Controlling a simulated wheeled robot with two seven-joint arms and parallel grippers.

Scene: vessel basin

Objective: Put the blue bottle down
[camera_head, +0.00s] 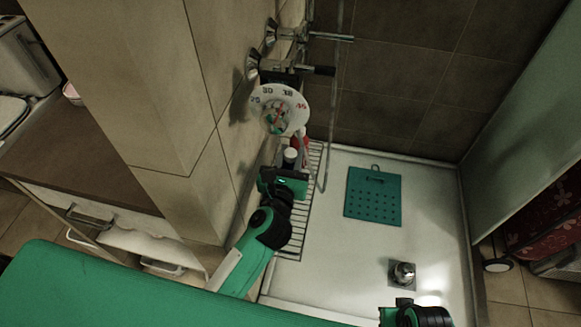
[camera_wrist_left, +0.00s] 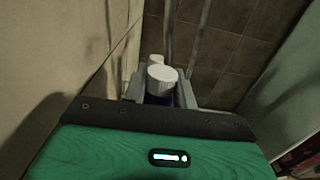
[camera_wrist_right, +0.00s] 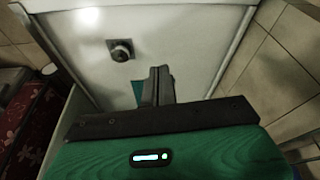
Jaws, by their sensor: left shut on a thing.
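The blue bottle (camera_wrist_left: 158,99) is between the fingers of my left gripper (camera_wrist_left: 160,92) in the left wrist view, with its round white cap (camera_wrist_left: 162,75) on top. In the head view my left gripper (camera_head: 287,177) is shut on it over the wire rack (camera_head: 301,215) along the wall. The white cap shows there just beyond the gripper. Whether the bottle's base touches the rack is hidden. My right gripper (camera_wrist_right: 158,86) is shut and empty above the shower tray; it also shows at the lower edge of the head view (camera_head: 405,303).
Another white-capped item (camera_wrist_left: 156,59) stands behind the bottle. A red item (camera_head: 303,146) is at the rack's far end. The shower tray (camera_head: 340,255) holds a green mat (camera_head: 373,197) and a drain (camera_head: 403,272).

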